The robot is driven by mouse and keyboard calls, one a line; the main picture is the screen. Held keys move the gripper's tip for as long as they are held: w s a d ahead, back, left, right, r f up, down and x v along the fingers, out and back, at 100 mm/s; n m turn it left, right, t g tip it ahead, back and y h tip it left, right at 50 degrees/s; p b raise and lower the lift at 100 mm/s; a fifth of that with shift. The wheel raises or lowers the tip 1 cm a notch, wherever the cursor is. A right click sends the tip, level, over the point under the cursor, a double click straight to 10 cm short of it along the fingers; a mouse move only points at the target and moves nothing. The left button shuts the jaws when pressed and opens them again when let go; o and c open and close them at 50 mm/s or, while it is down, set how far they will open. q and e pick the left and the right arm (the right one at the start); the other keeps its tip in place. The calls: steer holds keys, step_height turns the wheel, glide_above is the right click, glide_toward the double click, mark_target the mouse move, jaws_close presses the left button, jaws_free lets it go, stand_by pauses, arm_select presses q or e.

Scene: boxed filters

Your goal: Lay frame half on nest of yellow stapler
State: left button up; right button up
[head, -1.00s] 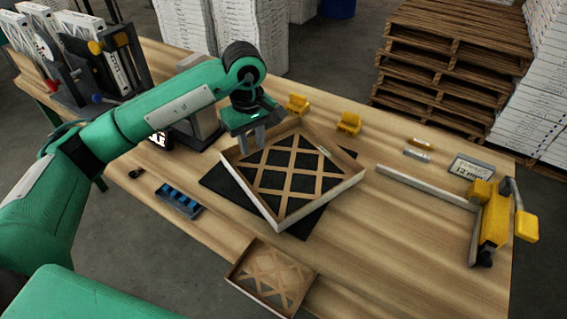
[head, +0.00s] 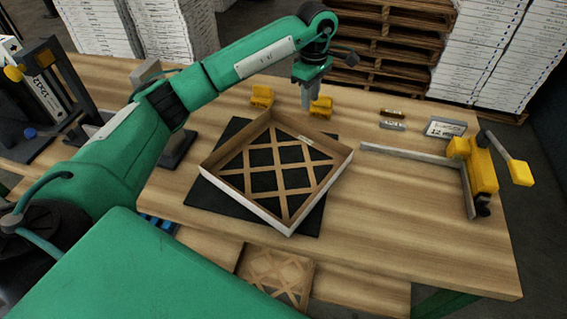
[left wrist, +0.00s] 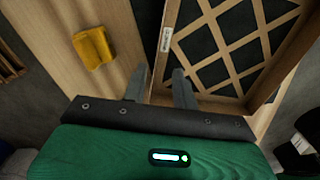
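A large shallow frame half (head: 232,185) with a pale outer wall and brown lattice lies on a black mat (head: 212,196). It also shows in the left wrist view (left wrist: 262,40). The yellow stapler (head: 482,165) stands at the table's right, with long grey rails (head: 405,151) meeting in an L beside it; bare wood shows between them. My left gripper (head: 305,104) hangs above the frame's far wall, near a yellow block. In the left wrist view its fingers (left wrist: 160,85) are apart, with the frame's edge seen between them; contact cannot be made out. My right gripper is not in view.
Two yellow blocks (head: 262,96) (head: 321,107) stand behind the frame. Another lattice piece (head: 277,272) lies lower at the front. A dark rack (head: 50,95) stands left. Table between frame and stapler is clear.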

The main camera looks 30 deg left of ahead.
arm_select(q)
steer(key=p, duration=0.1)
glide_above(309, 128)
steer(key=f, duration=0.5)
steer(key=shift+a, duration=0.3)
steer(key=shift+f, duration=0.35)
steer(key=shift+d+f+p, duration=0.1)
steer(key=shift+f+p, duration=0.2)
steer(key=shift+f, duration=0.2)
step_height(309, 128, down, 4)
steer(key=shift+d+f+p, duration=0.1)
steer(key=shift+d+p, duration=0.05)
steer(key=shift+p, duration=0.8)
steer(key=shift+w+f, duration=0.1)
steer(key=shift+f, duration=0.1)
jaws_close()
